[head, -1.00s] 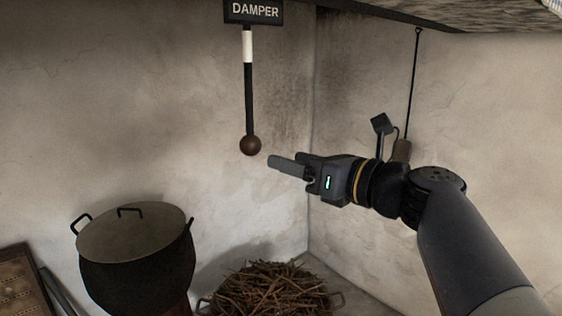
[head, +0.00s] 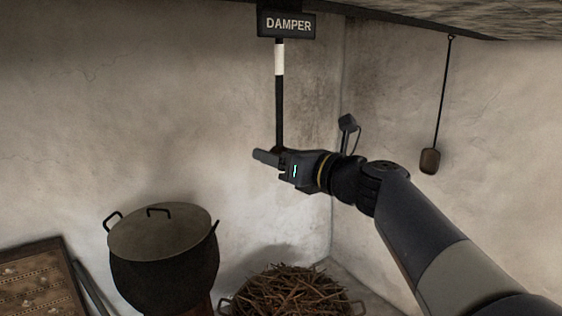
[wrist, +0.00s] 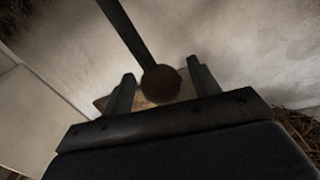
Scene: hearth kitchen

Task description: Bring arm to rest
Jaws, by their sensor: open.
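My gripper (head: 265,157) is at the end of my outstretched arm, in front of the damper rod (head: 279,105) in the head view. In the wrist view its two fingers (wrist: 163,86) are apart. The brown ball (wrist: 160,84) at the rod's lower end shows between or just beyond them; I cannot tell whether it touches a finger. In the head view the ball is mostly hidden behind my gripper. The rod hangs below a dark sign reading DAMPER (head: 288,24) and has a white band near its top.
A large dark lidded pot (head: 163,265) stands at the lower left, beside a wooden tray or board (head: 45,285). A basket of twigs (head: 290,292) sits in the corner below my arm. A dark weight (head: 430,161) hangs on a cord at the right wall. A rough ledge runs overhead.

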